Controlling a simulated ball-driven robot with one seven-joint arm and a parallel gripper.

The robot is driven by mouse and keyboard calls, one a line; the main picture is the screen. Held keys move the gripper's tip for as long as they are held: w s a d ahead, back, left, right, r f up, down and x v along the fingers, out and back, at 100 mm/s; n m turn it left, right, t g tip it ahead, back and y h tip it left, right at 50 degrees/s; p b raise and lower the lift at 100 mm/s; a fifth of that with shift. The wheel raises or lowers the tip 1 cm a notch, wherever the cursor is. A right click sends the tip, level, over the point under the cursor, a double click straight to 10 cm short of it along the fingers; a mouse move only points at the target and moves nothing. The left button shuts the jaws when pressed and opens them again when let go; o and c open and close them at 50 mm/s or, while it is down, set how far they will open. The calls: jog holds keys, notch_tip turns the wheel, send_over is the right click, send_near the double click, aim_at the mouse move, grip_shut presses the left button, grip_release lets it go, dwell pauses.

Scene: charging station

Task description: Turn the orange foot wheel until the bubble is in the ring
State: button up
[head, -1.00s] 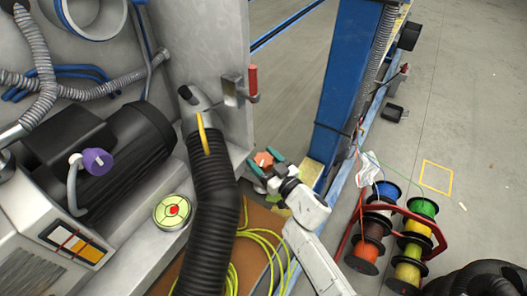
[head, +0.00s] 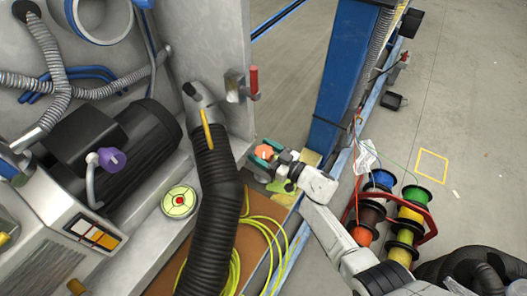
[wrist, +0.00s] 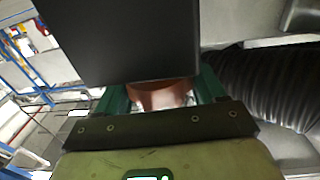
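The orange foot wheel (head: 264,152) sits low by the machine's right corner in the head view. My gripper (head: 267,161) is at it, with teal fingers on either side. In the wrist view the wheel (wrist: 160,96) fills the gap between the fingers (wrist: 161,92), which appear closed on its sides. A dark block hides part of the wheel there. The round yellow-green level (head: 180,202) lies on the grey ledge left of the black hose.
A thick black ribbed hose (head: 214,215) stands between the level and the wheel. A blue post (head: 343,85) rises right of my gripper. Yellow-green cable (head: 262,235) lies below it. Cable spools (head: 405,225) stand on the floor at right.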

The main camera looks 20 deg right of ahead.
jog(key=o, duration=0.3)
jog(key=p+v, duration=0.3)
jog(key=v, duration=0.8)
jog(key=shift+w, duration=0.1)
dwell(0.3)
